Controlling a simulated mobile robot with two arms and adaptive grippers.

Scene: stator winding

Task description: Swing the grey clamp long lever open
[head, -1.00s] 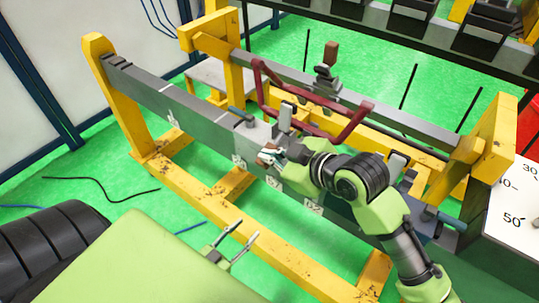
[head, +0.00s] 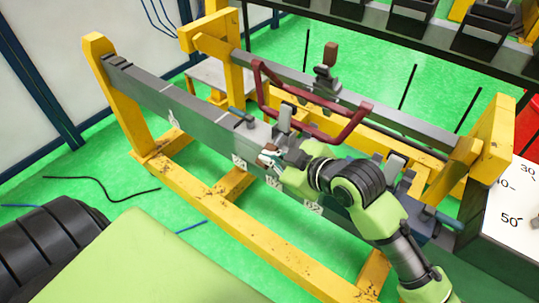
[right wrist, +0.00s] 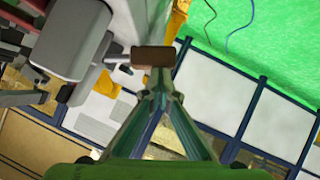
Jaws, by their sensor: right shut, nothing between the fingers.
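The grey clamp sits on the front grey beam, with an upright grey plate (head: 285,117). A brown-ended lever (head: 267,158) shows low at its front, beside the fingertips of my right gripper (head: 277,154). In the right wrist view the brown grip (right wrist: 155,56) sits on a thin silver rod from a large grey block (right wrist: 70,40). The shut, empty fingertips of my right gripper (right wrist: 160,86) point at the underside of the brown grip, touching or very close; I cannot tell which. The gripper partly hides the clamp base in the head view. My left gripper is not in view.
A dark red bent bar (head: 345,128) spans the beams behind the clamp. The rear beam carries another clamp with a brown upright knob (head: 331,52). A yellow frame (head: 235,222) holds the beams. A white numbered board (head: 511,205) stands at right. Green floor is open at left.

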